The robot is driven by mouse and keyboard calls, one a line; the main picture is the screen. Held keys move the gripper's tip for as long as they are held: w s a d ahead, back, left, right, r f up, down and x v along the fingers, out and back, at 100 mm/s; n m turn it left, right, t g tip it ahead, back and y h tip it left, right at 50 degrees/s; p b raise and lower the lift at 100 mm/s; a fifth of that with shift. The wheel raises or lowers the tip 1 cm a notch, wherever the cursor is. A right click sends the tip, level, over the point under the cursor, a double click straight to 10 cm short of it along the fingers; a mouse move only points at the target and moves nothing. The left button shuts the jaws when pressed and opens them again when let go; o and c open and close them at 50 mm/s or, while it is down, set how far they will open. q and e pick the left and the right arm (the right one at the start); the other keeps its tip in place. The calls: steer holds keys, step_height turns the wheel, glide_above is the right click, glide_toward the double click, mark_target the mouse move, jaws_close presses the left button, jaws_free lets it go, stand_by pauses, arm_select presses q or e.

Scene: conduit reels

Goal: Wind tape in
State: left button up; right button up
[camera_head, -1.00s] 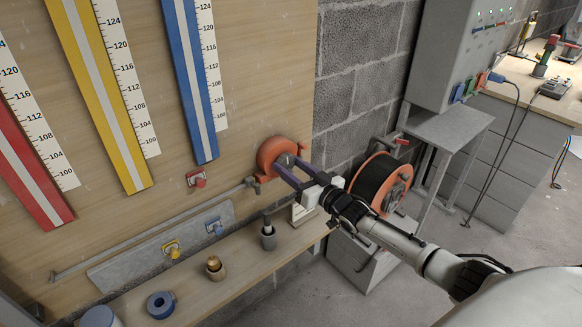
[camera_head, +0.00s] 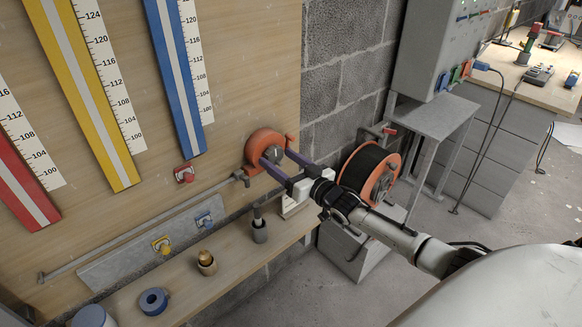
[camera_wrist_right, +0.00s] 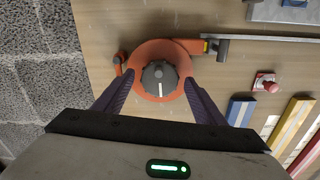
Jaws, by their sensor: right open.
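An orange round reel (camera_head: 257,150) with a grey hub knob is mounted on the wooden board; it also shows in the right wrist view (camera_wrist_right: 150,50). A small orange handle (camera_wrist_right: 118,65) sticks out at the reel's side. A long thin grey rod or tube (camera_head: 150,228) runs along the board from near the reel's lower left. My right gripper (camera_head: 275,157) is open, with its two purple fingers pointing at the reel. In the wrist view the grey knob (camera_wrist_right: 160,77) lies between the fingers, with space on both sides. I cannot tell whether the fingertips touch the reel. My left gripper is out of view.
A narrow wooden shelf (camera_head: 222,278) below holds a blue ring (camera_head: 154,301) and small cups. A black cable reel with orange flanges (camera_head: 371,170) stands right of my arm, beside a grey metal stand (camera_head: 436,118). Coloured bars hang on the board at upper left.

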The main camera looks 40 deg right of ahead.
steer(key=s+p, duration=0.1)
steer(key=s, duration=0.8)
steer(key=shift+s+d, duration=0.3)
steer(key=shift+d, duration=0.1)
steer(key=s+a+f+n+g+y, duration=0.1)
steer(key=s+a+f+g, duration=0.3)
steer(key=s+a+f, duration=0.75)
steer(key=s+a+f+n+g, duration=0.1)
steer(key=s+a+f+g, duration=0.4)
steer(key=s+a, duration=0.8)
step_height(320, 180, down, 2)
steer(key=shift+s+f+n, duration=0.2)
steer(key=shift+s+n, duration=0.2)
steer(key=shift+s, duration=0.25)
